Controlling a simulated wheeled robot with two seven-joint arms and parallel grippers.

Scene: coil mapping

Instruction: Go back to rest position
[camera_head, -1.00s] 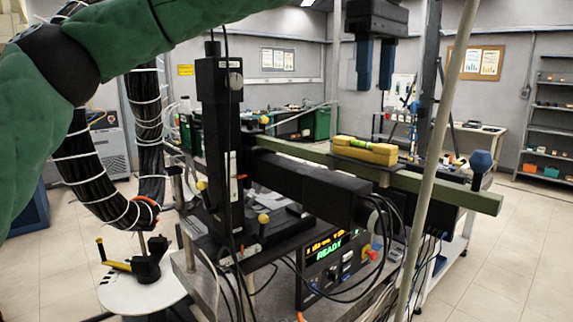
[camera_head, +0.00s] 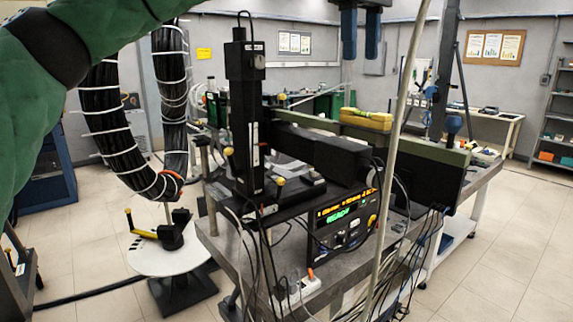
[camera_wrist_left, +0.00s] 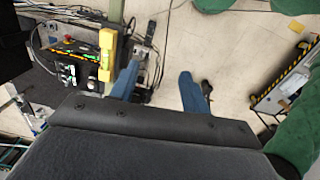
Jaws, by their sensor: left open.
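My left gripper (camera_head: 361,50) hangs at the top middle of the head view, with two blue fingers apart and nothing between them. Its upper part is cut off by the frame. My right gripper is in neither view. A yellow block-like tool (camera_head: 366,119) lies on the long green beam of the bench, below the left gripper in the picture. It also shows in the left wrist view (camera_wrist_left: 107,55), left of the fingers and apart from them.
A bench (camera_head: 290,240) holds a black column (camera_head: 245,120), a lit display box (camera_head: 342,222) and loose cables. A pale pole (camera_head: 397,150) crosses in front. A cable bundle (camera_head: 120,140) loops over a round white table (camera_head: 160,258). Floor at right is clear.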

